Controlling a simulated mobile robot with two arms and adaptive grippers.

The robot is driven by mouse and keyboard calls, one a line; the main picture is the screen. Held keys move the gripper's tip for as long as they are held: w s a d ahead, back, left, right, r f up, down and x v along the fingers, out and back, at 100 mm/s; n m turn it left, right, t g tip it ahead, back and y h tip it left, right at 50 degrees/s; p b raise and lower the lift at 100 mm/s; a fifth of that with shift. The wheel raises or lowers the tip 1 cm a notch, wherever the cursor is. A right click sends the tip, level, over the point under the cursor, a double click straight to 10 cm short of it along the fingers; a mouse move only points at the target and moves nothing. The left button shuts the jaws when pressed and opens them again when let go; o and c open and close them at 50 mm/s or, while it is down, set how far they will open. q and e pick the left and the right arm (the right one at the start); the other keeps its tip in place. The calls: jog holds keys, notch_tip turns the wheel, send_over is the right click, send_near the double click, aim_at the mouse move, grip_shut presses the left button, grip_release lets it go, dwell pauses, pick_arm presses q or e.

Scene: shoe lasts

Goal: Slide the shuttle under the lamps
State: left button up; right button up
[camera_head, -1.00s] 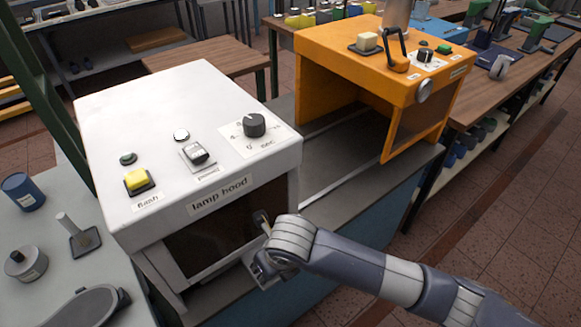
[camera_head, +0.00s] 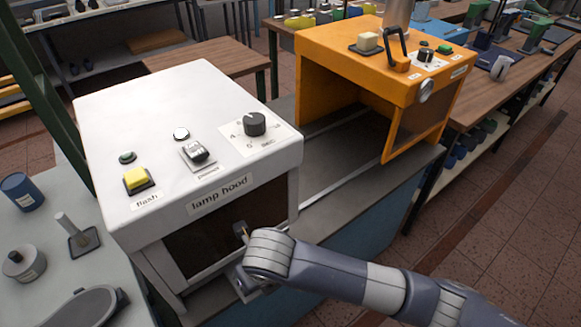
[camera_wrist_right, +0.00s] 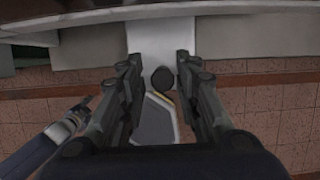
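The white lamp hood (camera_head: 165,130) stands at left, its dark front window (camera_head: 215,235) facing me. My right gripper (camera_head: 243,280) is low at the hood's front, mostly hidden by my wrist. In the right wrist view the fingers of my right gripper (camera_wrist_right: 160,70) stand apart on either side of a round black knob (camera_wrist_right: 162,79). The knob is at the end of a pale strip (camera_wrist_right: 160,38), perhaps part of the shuttle. I cannot tell whether the fingers touch the knob. The shuttle's body is not clearly visible. Part of my left arm, perhaps its gripper (camera_wrist_right: 78,117), shows at left there.
An orange hood (camera_head: 350,65) stands behind and right, with a grey track (camera_head: 335,165) running between the hoods. The hood top carries a yellow button (camera_head: 136,179) and a black dial (camera_head: 255,123). A side table with small parts is at left. Open floor lies at right.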

jog(key=shift+w+d, duration=0.1)
jog(key=shift+r+p, duration=0.3)
jog(key=shift+r, duration=0.1)
jog(key=p+v, duration=0.4)
jog(key=v, duration=0.3)
jog(key=shift+d+p, duration=0.2)
jog(key=shift+p, duration=0.1)
dwell(1.7)
